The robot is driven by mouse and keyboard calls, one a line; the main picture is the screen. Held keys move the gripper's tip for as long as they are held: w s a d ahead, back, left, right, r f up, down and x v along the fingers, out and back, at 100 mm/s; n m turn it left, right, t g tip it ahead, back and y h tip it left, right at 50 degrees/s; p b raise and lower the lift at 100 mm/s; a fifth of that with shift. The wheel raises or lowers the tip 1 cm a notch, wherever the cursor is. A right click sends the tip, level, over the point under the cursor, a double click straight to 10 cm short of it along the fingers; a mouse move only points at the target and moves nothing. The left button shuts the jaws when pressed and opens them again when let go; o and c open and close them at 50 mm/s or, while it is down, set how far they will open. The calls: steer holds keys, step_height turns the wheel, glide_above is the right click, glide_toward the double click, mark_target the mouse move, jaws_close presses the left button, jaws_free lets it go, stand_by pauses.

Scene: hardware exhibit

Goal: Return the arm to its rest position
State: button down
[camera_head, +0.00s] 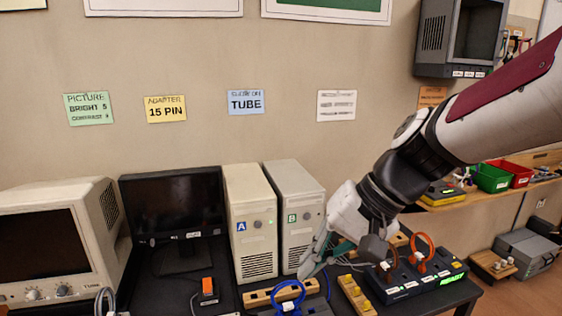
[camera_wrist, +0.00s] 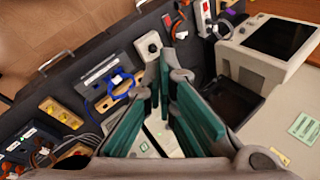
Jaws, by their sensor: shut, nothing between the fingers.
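My arm reaches in from the right edge of the head view, bent down over the black table (camera_head: 212,292). My gripper (camera_head: 315,258) points down to the left, in front of the tower marked B (camera_head: 297,205). In the wrist view, my gripper (camera_wrist: 169,82) shows its teal finger pads close together with nothing held. The fingers partly hide the towers and table behind them.
A dark monitor (camera_head: 172,205), a beige CRT (camera_head: 52,240) and tower A (camera_head: 250,222) stand left of my gripper. A black box with orange cables (camera_head: 410,285) and a blue cable (camera_head: 289,291) lie nearby.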

steer(key=s+d+r+t+h, duration=0.1)
steer(key=s+d+t+h, duration=0.1)
steer(key=s+d, duration=0.3)
steer(key=s+d+r+n+t+h, duration=0.1)
steer(key=s+d+h, duration=0.3)
steer(key=d, duration=0.5)
steer(key=shift+s+r+n+t, duration=0.3)
steer(key=shift+s+r+t, duration=0.3)
steer(key=shift+s, duration=0.45)
